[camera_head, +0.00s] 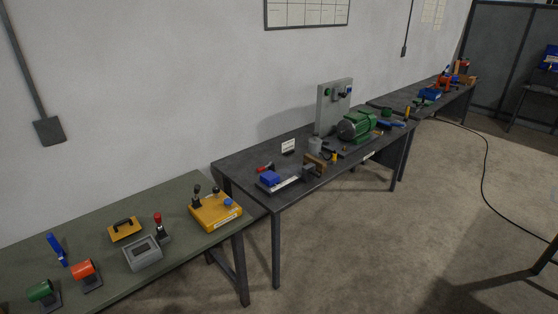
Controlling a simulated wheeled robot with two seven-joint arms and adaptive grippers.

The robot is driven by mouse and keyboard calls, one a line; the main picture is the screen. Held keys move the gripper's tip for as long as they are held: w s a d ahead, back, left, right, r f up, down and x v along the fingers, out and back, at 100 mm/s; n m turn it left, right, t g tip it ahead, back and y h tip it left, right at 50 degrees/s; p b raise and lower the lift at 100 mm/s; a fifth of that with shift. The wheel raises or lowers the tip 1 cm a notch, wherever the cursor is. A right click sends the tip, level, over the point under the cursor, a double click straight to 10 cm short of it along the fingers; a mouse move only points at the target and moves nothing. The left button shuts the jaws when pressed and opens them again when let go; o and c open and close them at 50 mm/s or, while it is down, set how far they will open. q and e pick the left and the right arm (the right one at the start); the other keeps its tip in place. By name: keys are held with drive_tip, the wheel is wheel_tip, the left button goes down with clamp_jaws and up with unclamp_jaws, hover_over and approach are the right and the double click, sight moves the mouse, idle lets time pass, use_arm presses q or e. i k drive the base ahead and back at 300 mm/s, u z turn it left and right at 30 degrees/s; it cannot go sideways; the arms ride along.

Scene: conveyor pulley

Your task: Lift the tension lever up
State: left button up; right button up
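Several lever-like parts are in view, and I cannot tell which one is the tension lever. On the green-topped bench at the left, a lever with a red knob (157,222) stands upright behind a grey box (142,253). A blue handle (57,249) stands tilted near the bench's back left. A yellow control box (215,211) carries two dark knobbed sticks. On the middle bench, a green motor (356,127) sits beside an upright grey panel (327,107) with a green button. Neither of my grippers is in view.
An orange roller (84,271) and a green roller (42,291) sit at the near left. A third bench stands farther back. The concrete floor (370,240) is mostly open, with a black cable (485,160) at the right.

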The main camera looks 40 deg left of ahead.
sight(260, 169)
drive_tip(key=i, duration=0.95)
drive_tip(key=u, duration=1.9)
